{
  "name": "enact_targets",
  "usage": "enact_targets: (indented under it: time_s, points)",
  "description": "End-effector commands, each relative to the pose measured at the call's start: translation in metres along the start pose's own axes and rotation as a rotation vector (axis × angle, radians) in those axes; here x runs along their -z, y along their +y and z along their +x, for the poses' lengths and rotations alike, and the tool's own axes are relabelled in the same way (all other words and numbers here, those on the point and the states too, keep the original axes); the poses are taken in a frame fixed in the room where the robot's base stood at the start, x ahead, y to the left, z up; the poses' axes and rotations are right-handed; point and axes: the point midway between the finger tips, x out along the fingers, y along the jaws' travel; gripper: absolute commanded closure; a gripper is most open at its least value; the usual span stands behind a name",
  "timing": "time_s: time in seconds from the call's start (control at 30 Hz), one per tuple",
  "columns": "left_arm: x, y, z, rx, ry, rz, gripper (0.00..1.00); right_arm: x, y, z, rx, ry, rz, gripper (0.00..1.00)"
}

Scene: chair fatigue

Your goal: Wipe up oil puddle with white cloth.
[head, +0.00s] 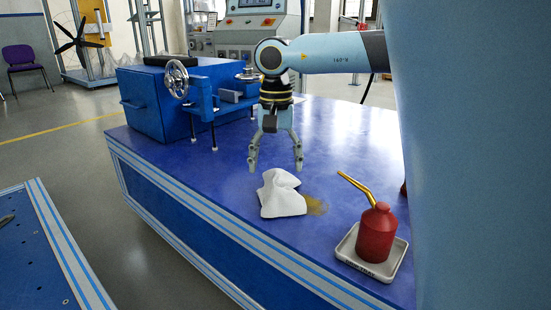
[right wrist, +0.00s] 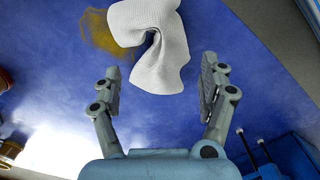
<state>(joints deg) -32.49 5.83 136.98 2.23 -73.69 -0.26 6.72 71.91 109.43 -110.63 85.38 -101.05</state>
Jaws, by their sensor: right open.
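The white cloth (head: 282,196) lies crumpled on the blue bench top, with a raised fold. The oil puddle (head: 315,205) is a yellow-brown stain at the cloth's right side, partly covered by it. In the right wrist view the cloth (right wrist: 152,42) lies ahead of the fingers, with the oil (right wrist: 98,32) to its left. My right gripper (head: 275,168) points down with its fingers apart and empty, above and just behind the cloth. It also shows in the right wrist view (right wrist: 158,85). My left gripper is not in view.
A red oil can (head: 376,234) with a brass spout stands in a pale tray (head: 350,246) at the right front. A blue box (head: 150,105) and a small blue chair-like rig with a handwheel (head: 176,79) stand at the back left. The bench top left of the cloth is clear.

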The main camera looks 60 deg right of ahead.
Motion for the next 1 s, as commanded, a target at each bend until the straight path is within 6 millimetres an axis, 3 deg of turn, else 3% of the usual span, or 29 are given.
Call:
enact_targets:
  time_s: [0.2,0.47,1.0]
  points:
    - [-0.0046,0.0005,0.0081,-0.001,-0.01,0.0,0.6,-0.0002,0.0,0.0113,-0.001,-0.001,0.0,0.23]
    - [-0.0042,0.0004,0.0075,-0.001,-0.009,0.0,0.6,-0.0001,-0.0003,0.0104,0.001,0.0,0.0,0.23]
    - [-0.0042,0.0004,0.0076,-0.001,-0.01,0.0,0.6,0.0,-0.0002,0.0105,0.001,0.0,0.0,0.62]
